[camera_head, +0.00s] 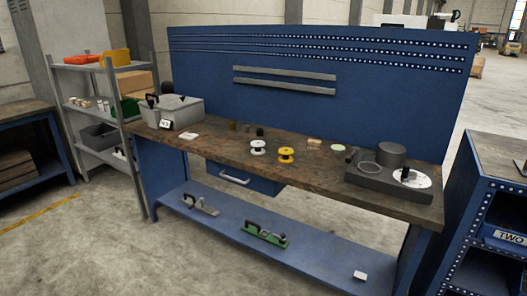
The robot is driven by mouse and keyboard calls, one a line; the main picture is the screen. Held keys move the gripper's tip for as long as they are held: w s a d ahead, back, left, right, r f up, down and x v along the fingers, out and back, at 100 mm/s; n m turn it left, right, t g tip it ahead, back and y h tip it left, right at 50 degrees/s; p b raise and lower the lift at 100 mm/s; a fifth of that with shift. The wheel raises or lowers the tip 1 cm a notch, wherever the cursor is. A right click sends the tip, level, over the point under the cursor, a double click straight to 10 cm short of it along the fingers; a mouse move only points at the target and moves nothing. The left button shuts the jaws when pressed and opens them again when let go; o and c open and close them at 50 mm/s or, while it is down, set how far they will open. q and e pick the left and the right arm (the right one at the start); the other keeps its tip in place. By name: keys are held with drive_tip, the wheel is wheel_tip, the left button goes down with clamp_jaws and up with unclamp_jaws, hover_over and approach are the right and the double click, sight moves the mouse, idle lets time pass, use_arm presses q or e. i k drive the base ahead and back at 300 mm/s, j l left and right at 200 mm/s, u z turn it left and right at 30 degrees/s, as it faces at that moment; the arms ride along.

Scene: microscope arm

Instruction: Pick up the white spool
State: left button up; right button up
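The white spool (258,147) stands on the brown top of the workbench (225,150), near the middle of its front edge. It has a dark band around its middle. A yellow spool (286,155) stands just to its right, with a small gap between them. Neither of my grippers shows in the head view, and nothing is touching the white spool.
A grey case (180,110) stands at the bench's left end and a dark grey machine (385,180) at its right end. Small dark items stand behind the spools. A blue drawer (235,177) and lower shelf (215,225) sit below. Floor in front is clear.

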sight(257, 145)
drive_tip(key=i+j+z, duration=0.15)
drive_tip(key=i+z, duration=0.15)
drive_tip(key=i, duration=0.15)
drive_tip(key=i+j+z, duration=0.25)
drive_tip(key=i, duration=0.15)
drive_tip(key=i+j+z, duration=0.3)
drive_tip(key=i, duration=0.1)
